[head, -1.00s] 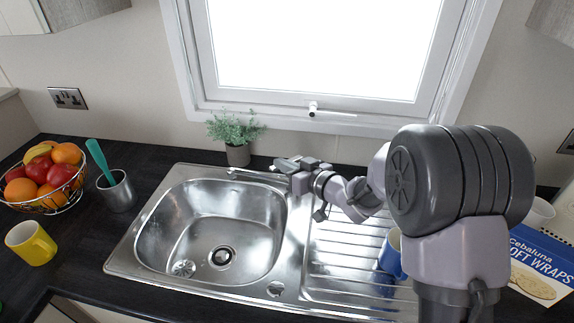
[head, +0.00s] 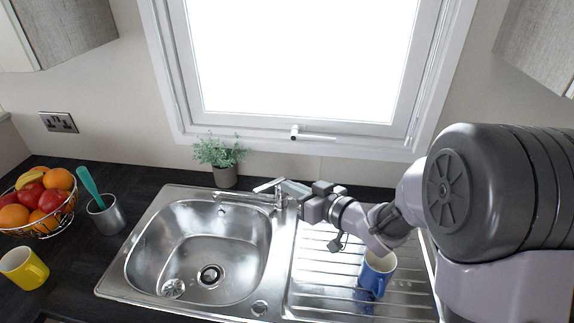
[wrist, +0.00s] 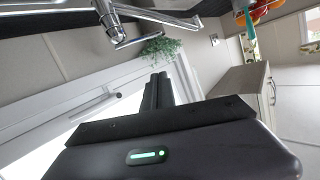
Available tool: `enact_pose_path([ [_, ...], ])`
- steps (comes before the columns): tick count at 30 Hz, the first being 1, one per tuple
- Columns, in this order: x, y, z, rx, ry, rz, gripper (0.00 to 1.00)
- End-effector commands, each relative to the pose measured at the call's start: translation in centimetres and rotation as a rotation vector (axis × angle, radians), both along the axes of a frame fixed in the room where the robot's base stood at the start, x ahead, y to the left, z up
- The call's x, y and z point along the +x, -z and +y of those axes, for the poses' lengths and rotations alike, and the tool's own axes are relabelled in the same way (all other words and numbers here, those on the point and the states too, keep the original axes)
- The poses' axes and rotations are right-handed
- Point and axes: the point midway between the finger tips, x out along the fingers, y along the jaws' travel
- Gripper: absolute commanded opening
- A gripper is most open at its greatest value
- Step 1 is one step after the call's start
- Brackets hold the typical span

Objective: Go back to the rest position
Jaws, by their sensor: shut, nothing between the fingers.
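My gripper (head: 291,189) is shut and empty in the head view, reaching left beside the tap (head: 278,200) at the back of the sink. Whether it touches the tap is unclear. In the wrist view my gripper's closed fingers (wrist: 158,90) point up the picture, with the chrome tap (wrist: 113,28) above and to the left, apart from them in the picture. My arm comes in from the right, over the draining board (head: 330,262).
A blue mug (head: 376,272) stands on the draining board below my forearm. The sink bowl (head: 210,240) is empty. A potted plant (head: 222,160) stands behind it. A fruit basket (head: 38,205), a metal cup (head: 106,216) and a yellow mug (head: 23,268) are on the left.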

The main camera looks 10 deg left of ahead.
Motion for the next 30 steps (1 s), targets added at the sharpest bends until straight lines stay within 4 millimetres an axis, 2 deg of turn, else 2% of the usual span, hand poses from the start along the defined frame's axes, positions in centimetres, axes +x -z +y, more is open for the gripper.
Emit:
enact_pose_path([
  [3, 0.1, -0.2, -0.4, -0.006, 0.013, -0.002, 0.00],
  [5, 0.8, -1.0, -1.7, -0.030, 0.076, -0.005, 0.00],
  [8, 2.1, -4.0, -7.5, -0.117, 0.321, 0.012, 0.00],
  [9, 1.7, -5.3, -10.9, -0.155, 0.450, 0.042, 0.00],
  [11, -0.5, -6.6, -15.9, -0.201, 0.632, 0.123, 0.00],
  [12, -2.9, -7.0, -18.6, -0.217, 0.734, 0.194, 0.00],
  [14, -7.4, -7.0, -21.7, -0.223, 0.855, 0.322, 0.00],
  [15, -10.9, -6.6, -22.9, -0.216, 0.909, 0.418, 0.00],
  [18, -18.8, -5.1, -23.1, -0.172, 0.959, 0.642, 0.00],
  [21, -24.4, -4.0, -21.5, -0.125, 0.933, 0.800, 0.00],
  [24, -27.4, -3.5, -20.1, -0.096, 0.900, 0.885, 0.00],
  [25, -27.8, -3.4, -19.9, -0.092, 0.895, 0.897, 0.00],
  [30, -28.3, -3.4, -19.6, -0.087, 0.888, 0.913, 0.00],
])
